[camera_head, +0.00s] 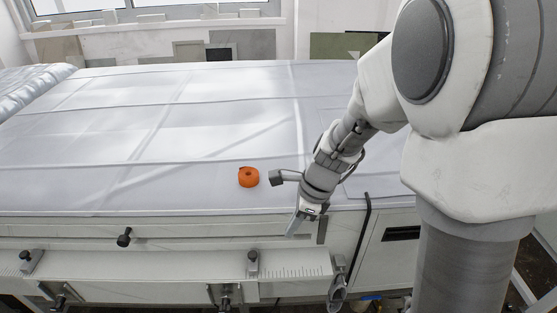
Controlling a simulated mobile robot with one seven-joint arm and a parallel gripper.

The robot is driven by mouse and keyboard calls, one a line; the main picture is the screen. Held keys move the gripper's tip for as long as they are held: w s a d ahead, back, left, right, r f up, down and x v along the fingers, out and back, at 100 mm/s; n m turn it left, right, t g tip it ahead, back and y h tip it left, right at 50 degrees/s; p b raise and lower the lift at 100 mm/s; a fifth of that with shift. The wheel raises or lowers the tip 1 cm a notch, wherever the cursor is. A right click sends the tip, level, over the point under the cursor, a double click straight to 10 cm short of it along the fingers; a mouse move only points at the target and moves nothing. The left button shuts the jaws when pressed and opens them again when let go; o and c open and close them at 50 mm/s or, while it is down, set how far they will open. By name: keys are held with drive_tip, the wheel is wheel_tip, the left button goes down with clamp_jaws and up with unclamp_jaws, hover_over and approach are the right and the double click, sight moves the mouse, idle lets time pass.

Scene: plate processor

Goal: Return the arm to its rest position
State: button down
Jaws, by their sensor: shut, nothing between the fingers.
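My arm (450,110) reaches in from the right side of the picture and bends down over the front edge of the large pale work surface. My gripper (292,232) is at its lower end, pointing down in front of the table's front edge. Its fingers look narrow and together, with nothing held. The fingertips are small in this view.
An orange roll (248,177) lies on the pale work surface (110,140), left of my gripper. A machine rail with a scale (200,268) and black knobs (124,238) runs along the front. Flat panels (240,44) lean under the window.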

drive_tip(key=s+d+r+n+t+h, duration=0.1)
drive_tip(key=s+d+r+n+t, duration=0.1)
drive_tip(key=s+d+r+n, duration=0.2)
drive_tip(key=s+d+r+n+t+h, duration=0.2)
drive_tip(key=s+d+r+n, duration=0.3)
drive_tip(key=s+r+n, duration=0.5)
wheel_tip(320, 180, up, 4)
drive_tip(key=n+t, duration=0.1)
drive_tip(key=n, duration=0.4)
drive_tip(key=shift+s+n+h, duration=0.3)
drive_tip(key=shift+s+n, duration=0.1)
drive_tip(key=shift+a, duration=0.15)
